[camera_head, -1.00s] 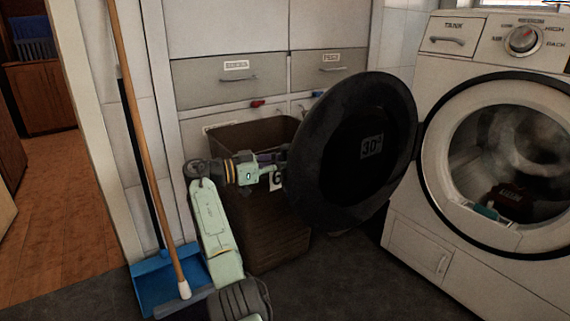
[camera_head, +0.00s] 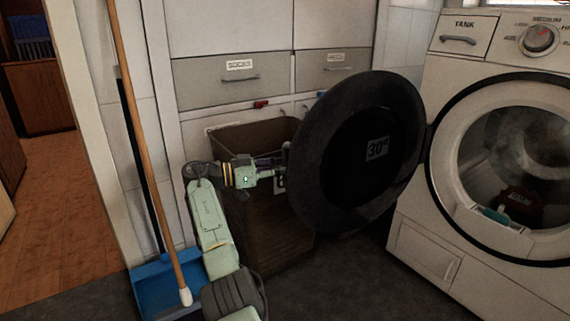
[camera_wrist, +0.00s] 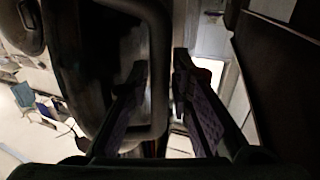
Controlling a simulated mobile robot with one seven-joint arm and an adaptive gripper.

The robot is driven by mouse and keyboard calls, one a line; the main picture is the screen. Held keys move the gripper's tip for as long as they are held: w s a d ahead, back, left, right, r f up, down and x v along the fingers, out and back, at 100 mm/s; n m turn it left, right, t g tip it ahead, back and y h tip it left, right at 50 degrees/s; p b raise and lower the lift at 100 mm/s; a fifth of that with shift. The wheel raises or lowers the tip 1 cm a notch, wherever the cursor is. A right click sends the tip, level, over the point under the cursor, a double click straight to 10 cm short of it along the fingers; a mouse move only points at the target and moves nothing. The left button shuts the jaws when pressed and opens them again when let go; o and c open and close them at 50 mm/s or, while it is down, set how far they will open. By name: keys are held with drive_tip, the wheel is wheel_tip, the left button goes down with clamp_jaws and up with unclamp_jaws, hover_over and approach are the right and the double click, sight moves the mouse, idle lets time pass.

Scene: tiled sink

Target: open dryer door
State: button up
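The dryer (camera_head: 425,215) stands at the right with its round opening uncovered. Its dark round door (camera_head: 350,185), labelled 30°, is swung wide out to the left of the opening. My gripper (camera_head: 284,168) is at the door's left edge, its tips partly hidden by the door. In the wrist view my gripper (camera_wrist: 160,72) has its two fingers spread apart. A grey bar-like part of the door (camera_wrist: 158,45) runs between them; I cannot tell whether either finger touches it.
A brown bin (camera_head: 270,225) stands behind my arm, close to the door. A blue dustpan (camera_head: 160,290) and a broom (camera_head: 150,150) lean at the left. Drawers (camera_head: 235,80) line the back wall. Inside the drum lies a dark red item (camera_head: 520,205).

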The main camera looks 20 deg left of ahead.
drive_tip(key=shift+o, duration=1.4)
drive_tip(key=shift+w+d+r, duration=0.1)
drive_tip(key=shift+d+r, duration=0.1)
drive_tip(key=shift+r, duration=0.25)
drive_tip(key=v, duration=0.7)
drive_tip(key=shift+a, duration=0.2)
drive_tip(key=shift+d, duration=0.1)
